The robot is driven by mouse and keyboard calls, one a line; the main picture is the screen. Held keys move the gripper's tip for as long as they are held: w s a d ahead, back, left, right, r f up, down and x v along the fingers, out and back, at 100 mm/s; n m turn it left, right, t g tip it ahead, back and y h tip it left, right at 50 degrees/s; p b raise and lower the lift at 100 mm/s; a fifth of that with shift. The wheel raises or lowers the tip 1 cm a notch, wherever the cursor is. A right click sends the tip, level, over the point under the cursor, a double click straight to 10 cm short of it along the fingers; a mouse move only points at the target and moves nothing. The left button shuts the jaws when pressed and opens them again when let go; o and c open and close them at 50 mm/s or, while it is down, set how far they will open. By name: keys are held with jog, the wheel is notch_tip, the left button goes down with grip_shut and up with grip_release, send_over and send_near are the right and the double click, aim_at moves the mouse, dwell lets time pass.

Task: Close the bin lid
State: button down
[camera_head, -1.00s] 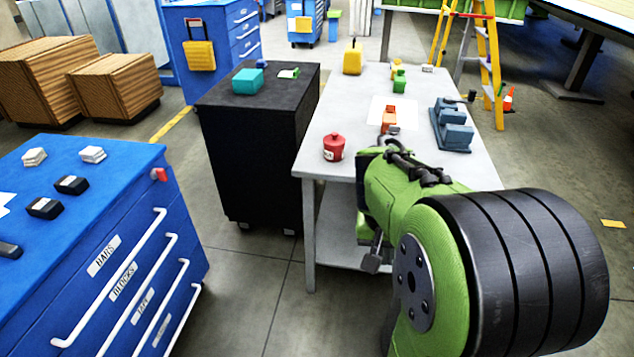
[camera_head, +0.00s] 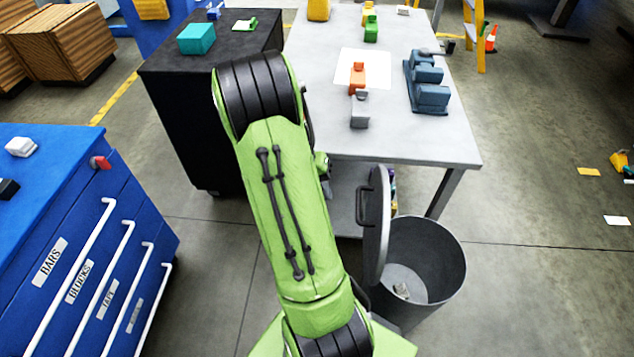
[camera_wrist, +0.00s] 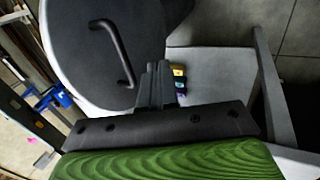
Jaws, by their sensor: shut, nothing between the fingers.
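The dark grey round bin (camera_head: 440,255) stands on the floor in front of the grey table, its mouth uncovered. Its lid (camera_head: 377,225) stands upright, edge-on, at the bin's left rim, with a handle on its left face. In the wrist view the lid (camera_wrist: 75,55) is a large grey disc at upper left, with its dark bar handle (camera_wrist: 115,50) facing me. My gripper (camera_wrist: 160,70) is shut and empty, just right of the handle's lower end in that view; I cannot tell whether it touches the lid. In the head view my arm hides the gripper.
The grey table (camera_head: 400,148) holds a blue fixture (camera_head: 428,88) and small coloured parts. A black cabinet (camera_head: 180,120) and a blue drawer cabinet (camera_head: 90,260) stand to the left. Small coloured items (camera_wrist: 179,78) sit beyond my fingers.

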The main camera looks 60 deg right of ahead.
aim_at(364, 223)
jog(key=s+d+f+b, duration=0.1)
jog(key=s+d+f, duration=0.1)
jog(key=s, duration=0.3)
jog(key=shift+d+f, duration=0.25)
jog(key=shift+f, duration=0.25)
jog(key=shift+s, duration=0.2)
